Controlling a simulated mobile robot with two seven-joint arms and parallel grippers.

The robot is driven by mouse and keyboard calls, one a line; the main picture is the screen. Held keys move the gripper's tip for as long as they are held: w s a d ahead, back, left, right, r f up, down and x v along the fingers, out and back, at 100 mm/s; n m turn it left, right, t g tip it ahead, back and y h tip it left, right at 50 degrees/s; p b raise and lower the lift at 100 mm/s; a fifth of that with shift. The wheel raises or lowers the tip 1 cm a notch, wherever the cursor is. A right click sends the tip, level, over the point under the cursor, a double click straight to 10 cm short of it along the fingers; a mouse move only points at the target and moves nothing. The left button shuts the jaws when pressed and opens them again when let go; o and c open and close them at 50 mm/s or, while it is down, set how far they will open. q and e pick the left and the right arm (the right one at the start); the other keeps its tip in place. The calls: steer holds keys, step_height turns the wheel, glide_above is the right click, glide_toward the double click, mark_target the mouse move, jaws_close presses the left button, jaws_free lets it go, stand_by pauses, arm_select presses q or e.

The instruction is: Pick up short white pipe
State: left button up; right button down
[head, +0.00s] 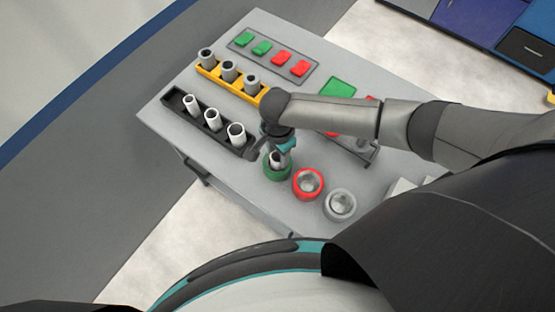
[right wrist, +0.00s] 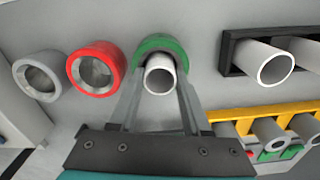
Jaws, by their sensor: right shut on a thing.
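My right gripper (head: 278,151) is shut on a white pipe (head: 279,160) at the front of the grey table. The pipe is upright at the green ring (head: 272,174). In the right wrist view the two fingers stand on either side of the pipe (right wrist: 160,76), and its open end overlaps the green ring (right wrist: 162,44). I cannot tell how deep the pipe sits in the ring. Three other white pipes, one of them the nearest (head: 236,133), stand in a black holder (head: 173,104) to the left. My left gripper is not in view.
A red ring (head: 308,183) and a grey ring (head: 340,204) lie right of the green one. A yellow holder (head: 213,76) with three grey pipes and a tray (head: 252,58) with green and red blocks stand farther back. My right arm covers part of the table.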

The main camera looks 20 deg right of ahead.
steer(key=shift+r, duration=0.15)
arm_select(q)
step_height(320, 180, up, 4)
steer(key=p, duration=0.3)
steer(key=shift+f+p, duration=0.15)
steer(key=shift+p, duration=0.2)
arm_select(e)
step_height(320, 180, up, 20)
steer(key=shift+f, duration=0.2)
